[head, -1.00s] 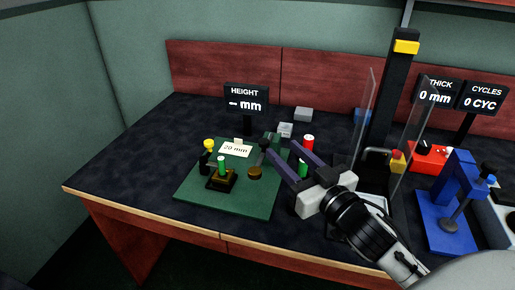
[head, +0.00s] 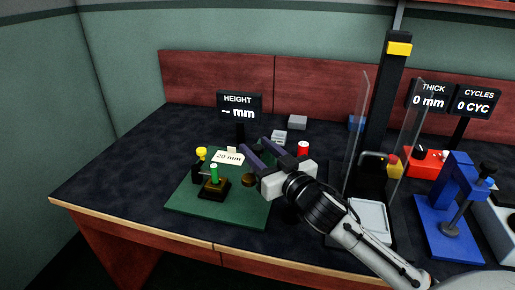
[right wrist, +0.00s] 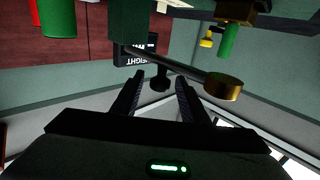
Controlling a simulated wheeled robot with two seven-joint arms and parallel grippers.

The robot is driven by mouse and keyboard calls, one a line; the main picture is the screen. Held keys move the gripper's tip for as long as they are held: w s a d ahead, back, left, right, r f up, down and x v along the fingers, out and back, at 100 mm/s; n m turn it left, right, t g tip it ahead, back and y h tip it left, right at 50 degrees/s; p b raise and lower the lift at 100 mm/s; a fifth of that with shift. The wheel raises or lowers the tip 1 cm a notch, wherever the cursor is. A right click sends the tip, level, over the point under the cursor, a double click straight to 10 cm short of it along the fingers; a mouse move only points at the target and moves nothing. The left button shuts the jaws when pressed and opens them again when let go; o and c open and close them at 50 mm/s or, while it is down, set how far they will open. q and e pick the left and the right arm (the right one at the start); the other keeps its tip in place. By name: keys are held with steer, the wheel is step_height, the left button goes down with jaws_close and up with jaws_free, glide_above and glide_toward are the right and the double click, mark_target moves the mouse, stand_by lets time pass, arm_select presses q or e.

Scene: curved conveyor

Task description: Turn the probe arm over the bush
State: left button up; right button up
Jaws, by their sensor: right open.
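The probe arm shows in the right wrist view as a thin dark rod (right wrist: 185,69) with a brass disc (right wrist: 222,89) at its end and a dark knob (right wrist: 160,82). In the head view the brass disc (head: 249,181) is beside my right gripper; the rod is largely hidden. A green cylinder (head: 214,173), seemingly the bush, stands upright on a dark block (head: 214,190), left of and apart from the disc. My right gripper (head: 256,146) is open. In the wrist view the knob appears between its fingertips (right wrist: 160,84); contact cannot be told. My left gripper is out of view.
A green base plate (head: 182,203) carries the fixture, a yellow-topped post (head: 201,153) and a "20 mm" card (head: 228,158). The HEIGHT display (head: 239,105) stands behind. A red cylinder (head: 303,148) is close to my gripper. Clear panels (head: 355,130) stand to the right. The left table is clear.

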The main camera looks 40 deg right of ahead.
steer(key=shift+w, duration=0.3)
jaws_close()
